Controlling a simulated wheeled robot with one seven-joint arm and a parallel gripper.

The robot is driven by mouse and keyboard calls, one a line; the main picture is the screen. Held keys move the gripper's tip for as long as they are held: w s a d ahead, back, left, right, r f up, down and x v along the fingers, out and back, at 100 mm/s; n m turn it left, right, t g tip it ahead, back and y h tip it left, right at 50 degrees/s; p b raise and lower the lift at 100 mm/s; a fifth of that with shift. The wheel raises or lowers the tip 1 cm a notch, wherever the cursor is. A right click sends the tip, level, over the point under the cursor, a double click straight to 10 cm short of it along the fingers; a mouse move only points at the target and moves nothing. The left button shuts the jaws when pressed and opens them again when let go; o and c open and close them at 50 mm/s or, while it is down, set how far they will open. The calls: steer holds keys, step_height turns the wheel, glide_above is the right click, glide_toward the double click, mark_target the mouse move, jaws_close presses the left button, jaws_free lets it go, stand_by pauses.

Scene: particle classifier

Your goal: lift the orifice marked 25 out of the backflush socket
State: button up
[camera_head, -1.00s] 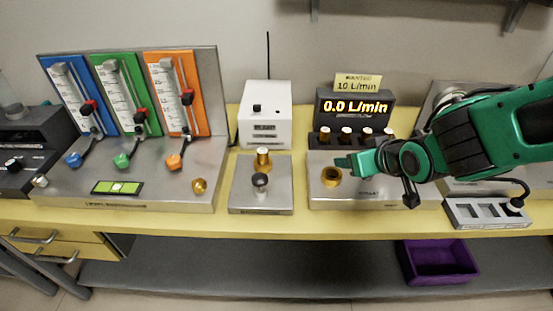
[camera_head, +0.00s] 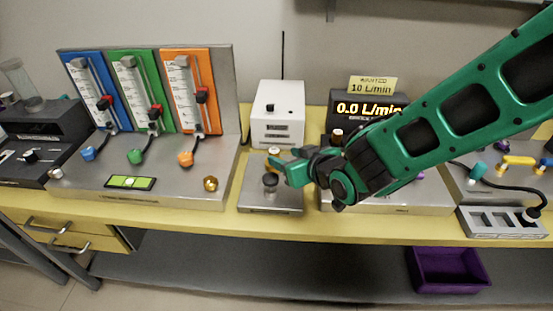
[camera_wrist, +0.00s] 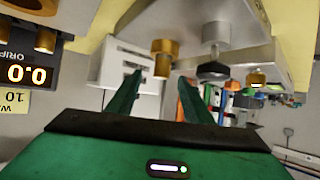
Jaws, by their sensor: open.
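A brass orifice (camera_head: 273,151) stands at the back of the small grey metal plate (camera_head: 255,203), in front of the white box. My gripper partly covers it in the head view, and no number can be read on it. In the wrist view, which looks upside down, the brass orifice (camera_wrist: 163,58) shows beyond the fingertips. A dark-topped knob (camera_head: 270,180) stands in front of it on the plate. My gripper (camera_head: 286,168) is open beside the orifice, on its right in the head view. In the wrist view my gripper's fingers (camera_wrist: 159,82) are apart with nothing held between them.
The white box (camera_head: 277,112) with an antenna stands just behind. A display (camera_head: 366,108) reading 0.0 L/min is to the right, partly behind my arm; its rack of orifices (camera_wrist: 45,40) shows in the wrist view. The flowmeter panel (camera_head: 226,190) is to the left.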

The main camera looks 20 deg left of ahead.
mark_target(277, 153)
steer(key=x, duration=0.5)
steer(key=shift+a+r, duration=0.2)
jaws_close()
